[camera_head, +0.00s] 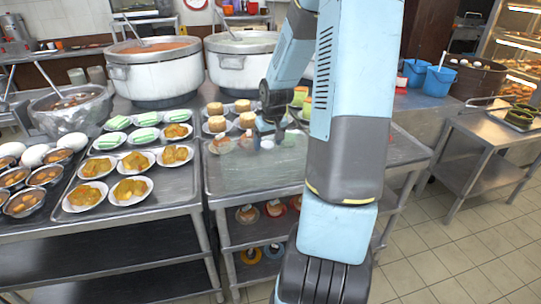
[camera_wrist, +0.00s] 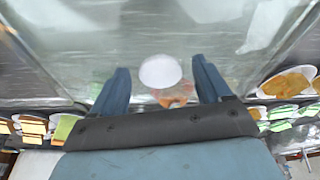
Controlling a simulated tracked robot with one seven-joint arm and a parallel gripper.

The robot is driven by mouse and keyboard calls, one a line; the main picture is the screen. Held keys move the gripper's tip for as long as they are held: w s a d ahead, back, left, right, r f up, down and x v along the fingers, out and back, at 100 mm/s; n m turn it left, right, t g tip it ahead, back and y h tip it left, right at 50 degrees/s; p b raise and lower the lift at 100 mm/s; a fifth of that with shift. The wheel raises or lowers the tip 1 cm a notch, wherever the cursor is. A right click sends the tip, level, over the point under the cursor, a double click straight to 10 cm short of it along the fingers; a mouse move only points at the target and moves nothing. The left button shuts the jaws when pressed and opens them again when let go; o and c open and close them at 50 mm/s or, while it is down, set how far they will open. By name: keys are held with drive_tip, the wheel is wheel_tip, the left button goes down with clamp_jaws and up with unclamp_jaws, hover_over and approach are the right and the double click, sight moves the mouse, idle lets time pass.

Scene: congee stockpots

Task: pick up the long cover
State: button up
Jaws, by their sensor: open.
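The long cover (camera_head: 250,176) appears to be a clear, see-through cover on the metal table in the middle of the head view; pastries at its far end look faded through it. In the wrist view its clear surface (camera_wrist: 110,35) fills much of the top. A white round piece (camera_wrist: 160,71), seemingly its knob, lies between my fingers. My gripper (camera_head: 268,138) points down over the cover's far part. It is open, with one finger on each side of the white piece in the wrist view (camera_wrist: 160,66). I cannot tell whether the fingers touch it.
Plates of round cakes (camera_head: 217,124) stand behind the cover. Green and yellow pastries on plates (camera_head: 132,188) fill the left table. Two big stockpots (camera_head: 155,75) stand behind. A lower shelf holds more plates. A side trolley (camera_head: 490,128) and open floor lie to the right.

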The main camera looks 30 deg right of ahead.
drive_tip(key=shift+c, duration=0.3)
clamp_jaws()
idle(0.4)
